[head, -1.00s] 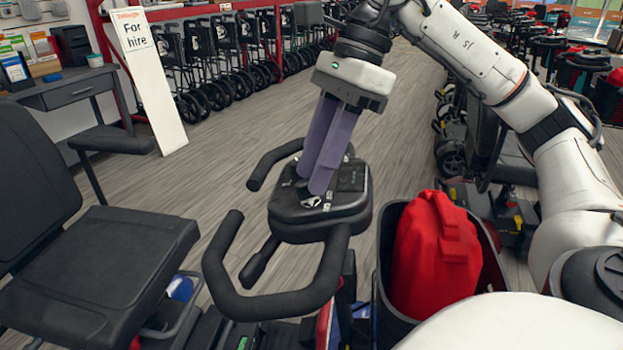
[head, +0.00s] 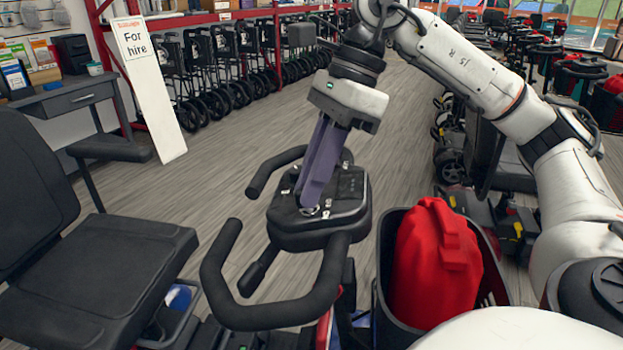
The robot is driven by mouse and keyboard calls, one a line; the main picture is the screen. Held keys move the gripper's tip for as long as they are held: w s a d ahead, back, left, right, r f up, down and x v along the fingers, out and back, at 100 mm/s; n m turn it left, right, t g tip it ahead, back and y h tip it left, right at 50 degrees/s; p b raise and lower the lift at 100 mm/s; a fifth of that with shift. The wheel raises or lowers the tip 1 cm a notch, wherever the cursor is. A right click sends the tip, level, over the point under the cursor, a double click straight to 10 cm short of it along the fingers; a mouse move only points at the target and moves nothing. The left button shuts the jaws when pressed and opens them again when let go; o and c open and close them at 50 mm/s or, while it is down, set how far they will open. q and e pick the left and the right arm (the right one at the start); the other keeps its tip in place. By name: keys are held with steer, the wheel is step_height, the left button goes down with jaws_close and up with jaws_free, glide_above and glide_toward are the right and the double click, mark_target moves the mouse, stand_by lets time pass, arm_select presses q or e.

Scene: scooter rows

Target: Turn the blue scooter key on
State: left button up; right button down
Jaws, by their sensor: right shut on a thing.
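The scooter's black control console (head: 345,205) with its looped black handlebar (head: 275,318) stands at the middle of the head view. My right gripper (head: 312,206) reaches down from above with its purple fingers close together at the console's near side. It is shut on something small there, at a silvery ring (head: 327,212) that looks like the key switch. The key itself is mostly hidden by the fingers. My left gripper is not in view.
A red bag (head: 435,262) sits in a dark basket just right of the handlebar. A black seat (head: 100,268) fills the left. Grey floor is open beyond the console.

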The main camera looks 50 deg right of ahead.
steer(key=m+t, duration=0.1)
steer(key=m, duration=0.1)
steer(key=m+h, duration=0.1)
steer(key=m, duration=0.1)
steer(key=shift+s+a+r+t+h, duration=0.1)
steer(key=shift+s+a+t+h, duration=0.1)
steer(key=shift+t+h, duration=0.15)
steer(key=m+t+h+p, duration=0.1)
steer(key=m+p, duration=0.1)
steer(key=m, duration=0.1)
steer(key=shift+a, duration=0.1)
steer(key=shift+a+m+h+p, duration=0.1)
steer(key=shift+m+h+p, duration=0.55)
steer(key=shift+m, duration=0.55)
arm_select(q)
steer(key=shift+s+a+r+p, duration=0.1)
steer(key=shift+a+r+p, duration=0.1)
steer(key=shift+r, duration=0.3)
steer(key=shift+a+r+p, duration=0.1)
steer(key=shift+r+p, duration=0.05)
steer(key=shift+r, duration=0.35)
arm_select(e)
steer(key=shift+m+t+h, duration=0.25)
steer(key=shift+m+h, duration=0.15)
steer(key=shift+m, duration=0.4)
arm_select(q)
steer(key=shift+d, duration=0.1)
arm_select(e)
steer(key=c, duration=1.8)
jaws_free()
